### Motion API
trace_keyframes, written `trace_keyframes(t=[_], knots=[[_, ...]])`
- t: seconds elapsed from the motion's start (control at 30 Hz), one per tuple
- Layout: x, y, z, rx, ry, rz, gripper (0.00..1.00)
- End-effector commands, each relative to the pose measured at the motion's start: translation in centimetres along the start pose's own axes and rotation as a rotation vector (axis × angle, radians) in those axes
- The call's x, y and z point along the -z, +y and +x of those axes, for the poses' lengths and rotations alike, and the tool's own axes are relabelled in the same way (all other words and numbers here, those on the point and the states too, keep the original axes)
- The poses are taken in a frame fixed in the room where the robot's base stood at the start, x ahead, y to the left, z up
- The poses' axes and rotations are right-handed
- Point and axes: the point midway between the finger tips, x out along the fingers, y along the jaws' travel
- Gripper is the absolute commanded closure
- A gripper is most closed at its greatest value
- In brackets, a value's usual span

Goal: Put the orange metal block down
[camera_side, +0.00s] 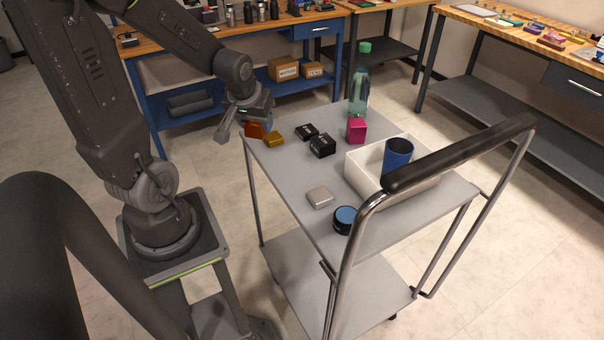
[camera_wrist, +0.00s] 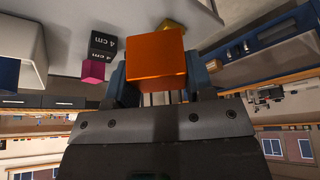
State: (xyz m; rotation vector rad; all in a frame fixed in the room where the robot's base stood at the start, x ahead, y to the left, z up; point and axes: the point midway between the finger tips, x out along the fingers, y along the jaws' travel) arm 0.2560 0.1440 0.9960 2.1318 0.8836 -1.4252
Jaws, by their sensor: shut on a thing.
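The orange metal block (camera_wrist: 155,58) is held between the two fingers of my gripper (camera_wrist: 157,80) in the wrist view. In the side view the orange block (camera_side: 254,131) shows at the far left corner of the grey cart top (camera_side: 285,180), just below my gripper (camera_side: 248,122), partly hidden by a finger. I cannot tell whether it touches the cart top or hangs just off it. A gold block (camera_side: 274,139) lies close to its right; it also shows behind the orange block in the wrist view (camera_wrist: 172,24).
Two black boxes (camera_side: 322,146), a magenta block (camera_side: 356,131) and a green-capped bottle (camera_side: 360,92) stand to the right. A white bin (camera_side: 365,178) holds a blue cup (camera_side: 397,155). A silver tin (camera_side: 319,197) and a blue-topped round tin (camera_side: 344,219) lie nearer. The cart's middle left is clear.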

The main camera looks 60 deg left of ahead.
Motion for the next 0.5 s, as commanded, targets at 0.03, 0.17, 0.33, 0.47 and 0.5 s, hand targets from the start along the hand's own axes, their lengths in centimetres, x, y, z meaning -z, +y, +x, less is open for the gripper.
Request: trace_keyframes(t=[0.03, 0.17, 0.33, 0.47, 0.5], knots=[[-0.1, 0.6, 0.3, -0.003, -0.001, 0.007, 0.81], [-0.7, 2.5, 1.3, -0.004, -0.003, 0.012, 0.81], [-1.4, 5.0, 2.6, -0.004, -0.002, 0.013, 0.81], [-2.1, 7.0, 3.6, -0.003, -0.002, 0.014, 0.81], [-2.2, 7.7, 4.0, -0.003, -0.002, 0.014, 0.81]])
